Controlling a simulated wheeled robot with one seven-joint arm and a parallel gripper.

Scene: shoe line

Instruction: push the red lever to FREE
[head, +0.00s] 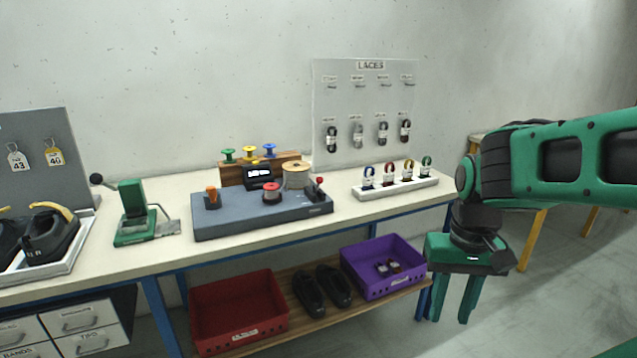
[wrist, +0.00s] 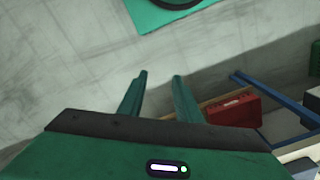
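The red lever (head: 319,182) is a small red-knobbed handle at the right end of a long grey machine block (head: 240,219) on the workbench. I cannot read any FREE marking, and the lever's exact setting is too small to tell. My gripper (head: 449,312) hangs to the right of the bench, pointing down, well apart from the lever. Its two green fingers are spread with nothing between them. They also show in the wrist view (wrist: 158,82), over floor; the lever does not show there.
A green press (head: 133,215) stands left. Under the bench are a red bin (head: 238,314) and a purple bin (head: 383,286).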

